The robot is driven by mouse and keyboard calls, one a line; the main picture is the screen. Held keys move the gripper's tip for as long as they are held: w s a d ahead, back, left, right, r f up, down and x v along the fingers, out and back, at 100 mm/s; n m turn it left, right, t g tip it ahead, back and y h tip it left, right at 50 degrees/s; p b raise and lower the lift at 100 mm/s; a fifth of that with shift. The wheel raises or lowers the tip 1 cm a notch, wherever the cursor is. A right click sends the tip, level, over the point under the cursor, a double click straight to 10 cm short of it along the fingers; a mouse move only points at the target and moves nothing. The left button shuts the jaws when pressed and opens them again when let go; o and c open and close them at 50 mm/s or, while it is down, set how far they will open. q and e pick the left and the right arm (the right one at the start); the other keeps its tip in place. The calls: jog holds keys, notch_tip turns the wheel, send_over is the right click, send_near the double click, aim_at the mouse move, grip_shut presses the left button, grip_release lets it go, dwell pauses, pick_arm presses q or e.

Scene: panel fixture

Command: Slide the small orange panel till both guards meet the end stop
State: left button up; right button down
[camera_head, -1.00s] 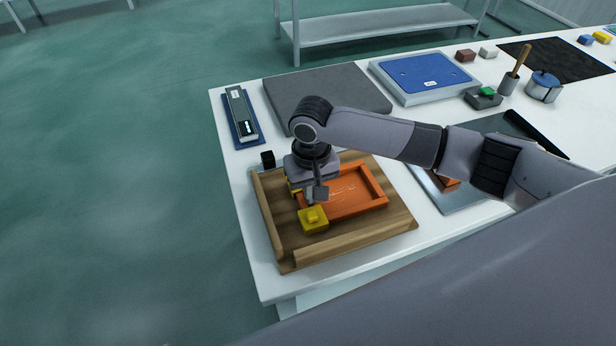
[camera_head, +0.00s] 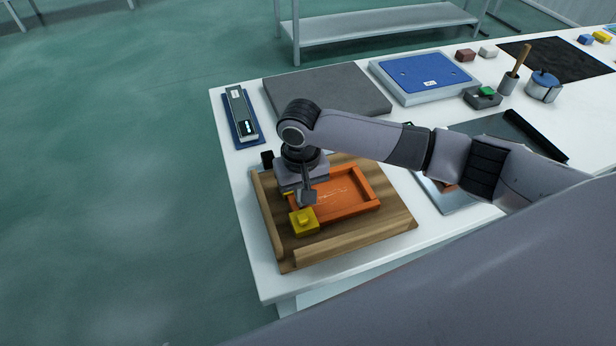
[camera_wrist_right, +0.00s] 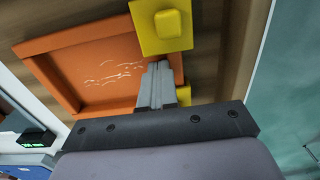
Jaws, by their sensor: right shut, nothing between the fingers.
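The small orange panel (camera_head: 345,207), a shallow tray with a raised rim and pale scratches, lies on a wooden board (camera_head: 385,228). Two yellow guards sit at its left end: the near one (camera_head: 303,222) is clear, and the far one is mostly hidden by my gripper but shows in the wrist view (camera_wrist_right: 183,96). A wooden strip (camera_head: 263,212), seemingly the end stop, runs along the board's left edge. A narrow gap separates the near guard from it. My right gripper (camera_head: 307,198) is shut and empty, its fingertips low inside the panel beside the guard-end rim. My left gripper is out of view.
Another wooden strip (camera_head: 345,243) borders the board's near edge. A small black block (camera_head: 267,159) stands behind the board. A grey slab (camera_head: 328,92), a blue-topped panel (camera_head: 426,74) and a metal plate (camera_head: 448,196) lie further off on the white table.

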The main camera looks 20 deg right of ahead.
jog(key=shift+w+a, duration=0.1)
jog(key=shift+a, duration=2)
jog(key=shift+d, duration=0.2)
jog(key=shift+d, duration=0.3)
notch_tip(320, 180, up, 7)
dwell(0.9)
dwell(0.4)
